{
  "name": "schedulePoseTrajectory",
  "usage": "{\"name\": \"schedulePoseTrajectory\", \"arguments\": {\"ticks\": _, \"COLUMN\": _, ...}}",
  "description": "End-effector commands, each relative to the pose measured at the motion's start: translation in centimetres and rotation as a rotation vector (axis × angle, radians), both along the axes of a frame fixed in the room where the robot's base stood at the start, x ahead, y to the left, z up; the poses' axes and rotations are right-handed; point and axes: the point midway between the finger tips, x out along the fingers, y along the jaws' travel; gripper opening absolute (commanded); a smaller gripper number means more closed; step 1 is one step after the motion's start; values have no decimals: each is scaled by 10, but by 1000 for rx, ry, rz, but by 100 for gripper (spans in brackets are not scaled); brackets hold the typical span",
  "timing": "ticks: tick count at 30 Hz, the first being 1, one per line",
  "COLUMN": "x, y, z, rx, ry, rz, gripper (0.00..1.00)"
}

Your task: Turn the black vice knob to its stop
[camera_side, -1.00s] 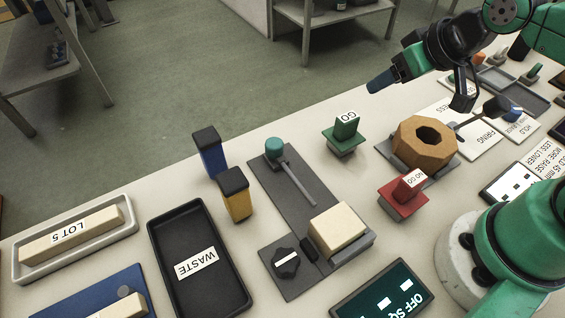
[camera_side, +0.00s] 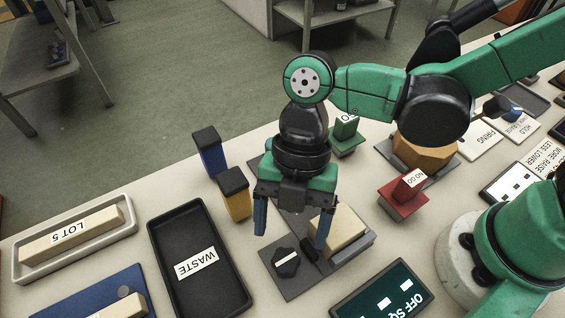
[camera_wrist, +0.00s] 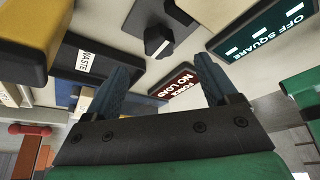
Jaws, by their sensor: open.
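The black vice knob (camera_side: 286,262) sits on the grey vice plate (camera_side: 298,285), a white bar marked across its top. In the wrist view the knob (camera_wrist: 154,44) shows just beyond the fingertips, roughly midway between them. My gripper (camera_side: 292,230) points down above the vice, its two blue fingers spread apart with nothing between them. It also shows in the wrist view (camera_wrist: 162,70). The fingers look apart from the knob; the exact height cannot be told. A cream block (camera_side: 345,226) rests in the vice beside the knob, partly hidden by a finger.
A black WASTE tray (camera_side: 228,288) lies left of the vice. Blue (camera_side: 209,155) and yellow (camera_side: 236,200) black-topped posts stand close to my gripper's left. A red NO GO block (camera_side: 405,192) stands right, and an OFF SQUARE display (camera_side: 375,300) lies in front.

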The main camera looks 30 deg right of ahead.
Motion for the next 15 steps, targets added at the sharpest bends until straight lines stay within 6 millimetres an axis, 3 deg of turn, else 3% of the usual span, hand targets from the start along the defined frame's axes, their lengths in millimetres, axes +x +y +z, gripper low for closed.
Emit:
{"name": "schedulePoseTrajectory", "arguments": {"ticks": 9, "x": -9, "y": 10, "z": -34, "rx": 0, "ry": -3, "rz": -3, "gripper": 80}}
{"name": "schedulePoseTrajectory", "arguments": {"ticks": 15, "x": -13, "y": 13, "z": -46, "rx": -1, "ry": -2, "rz": -6, "gripper": 80}}
